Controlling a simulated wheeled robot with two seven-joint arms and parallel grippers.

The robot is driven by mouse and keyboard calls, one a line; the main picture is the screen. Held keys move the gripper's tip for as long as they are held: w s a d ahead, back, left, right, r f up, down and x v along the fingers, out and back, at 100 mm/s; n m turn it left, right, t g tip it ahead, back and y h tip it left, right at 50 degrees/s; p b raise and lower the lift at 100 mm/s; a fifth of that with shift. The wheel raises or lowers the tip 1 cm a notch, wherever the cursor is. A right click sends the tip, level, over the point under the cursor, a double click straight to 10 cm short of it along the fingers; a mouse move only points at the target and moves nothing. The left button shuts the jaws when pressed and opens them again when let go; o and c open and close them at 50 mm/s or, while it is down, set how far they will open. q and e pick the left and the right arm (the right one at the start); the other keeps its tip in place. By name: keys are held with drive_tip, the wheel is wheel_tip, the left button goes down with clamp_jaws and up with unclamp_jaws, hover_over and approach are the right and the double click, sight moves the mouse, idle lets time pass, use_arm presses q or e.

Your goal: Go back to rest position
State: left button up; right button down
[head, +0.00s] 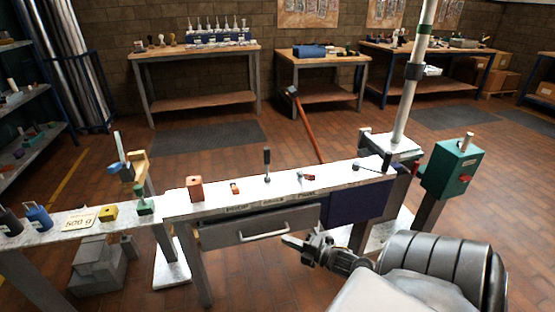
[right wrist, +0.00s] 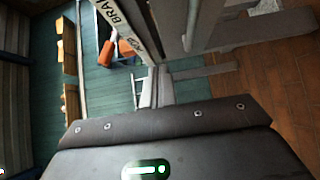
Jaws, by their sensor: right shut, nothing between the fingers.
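My right gripper (head: 288,243) is in the head view at the lower middle, its arm coming in from the lower right. It is shut with nothing in its jaws. It points left, in front of the workbench (head: 330,177), just below the right end of the drawer handle (head: 264,236). It looks apart from the handle, but the depth gap is hard to judge. My left gripper is not in view. The right wrist view shows a label strip (right wrist: 118,14) and an orange item (right wrist: 127,47) on a teal surface.
A lever (head: 267,163), an orange block (head: 194,188) and small parts stand on the bench. A red-handled hammer (head: 305,125) leans behind it.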

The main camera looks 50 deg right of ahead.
drive_tip(key=shift+s+d, duration=0.1)
drive_tip(key=shift+s, duration=0.35)
